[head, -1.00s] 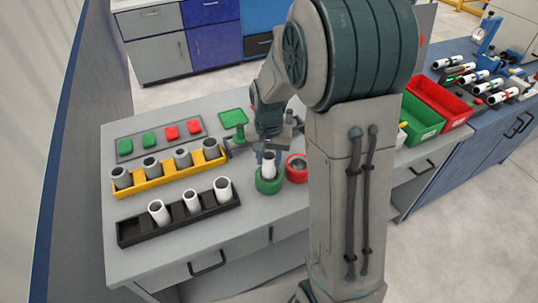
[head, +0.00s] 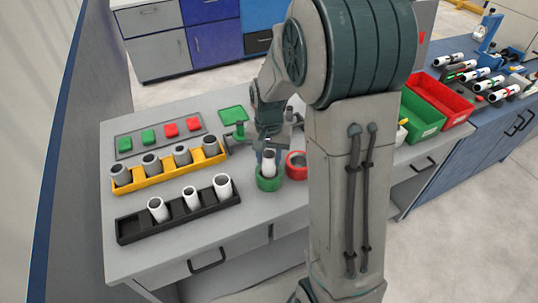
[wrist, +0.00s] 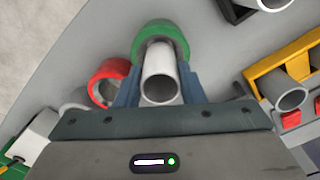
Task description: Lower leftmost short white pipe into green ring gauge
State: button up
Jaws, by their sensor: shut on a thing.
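The short white pipe (head: 269,161) stands upright at the green ring gauge (head: 268,184) on the grey table. Its lower end is inside the ring's outline and hidden by the ring's near wall. My gripper (head: 269,147) is above the ring and shut on the pipe. In the wrist view the blue fingers (wrist: 159,86) press on both sides of the white pipe (wrist: 160,62), with the green ring gauge (wrist: 160,32) around its far end. How deep the pipe sits in the ring is hard to tell.
A red ring gauge (head: 296,166) stands close to the right of the green one. A black rack (head: 128,232) holds three white pipes at the left front. A yellow rack (head: 155,179) with several grey pipes lies behind it.

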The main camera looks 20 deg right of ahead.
jog(key=shift+f+b, duration=0.3)
jog(key=shift+f, duration=0.15)
dwell(0.3)
jog(key=o, duration=1)
jog(key=shift+o, duration=0.2)
notch_tip(320, 180, up, 14)
jog(key=shift+f, duration=0.1)
